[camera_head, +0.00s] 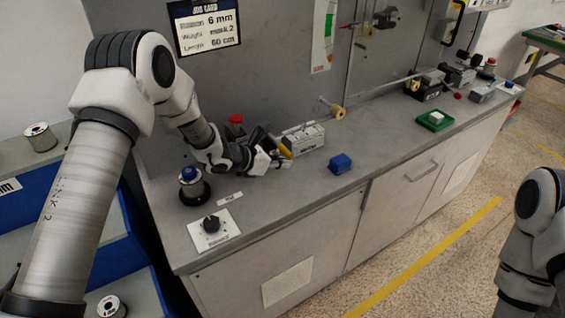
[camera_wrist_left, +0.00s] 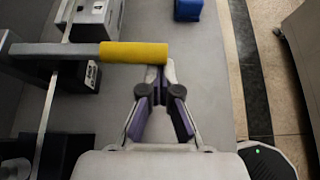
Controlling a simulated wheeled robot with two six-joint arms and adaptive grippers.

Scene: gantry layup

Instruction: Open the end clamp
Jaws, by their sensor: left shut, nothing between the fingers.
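The end clamp shows as a yellow handle (camera_head: 285,148) on a metal lever, beside a light grey machine block (camera_head: 303,139) on the bench. In the left wrist view the yellow handle (camera_wrist_left: 128,53) lies crosswise, just ahead of my fingertips. My left gripper (camera_head: 277,161) is shut and empty. In the left wrist view its fingertips (camera_wrist_left: 156,74) meet close against the right part of the handle's near side; I cannot tell whether they touch it. My right arm is at the right edge of the head view, with its gripper out of sight.
A blue block (camera_head: 340,164) sits on the grey bench (camera_head: 275,206) right of the clamp. A blue-topped spool (camera_head: 191,181), a black knob on a white plate (camera_head: 211,225) and a red button (camera_head: 236,119) are near my left arm. A green tray (camera_head: 435,121) lies farther right.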

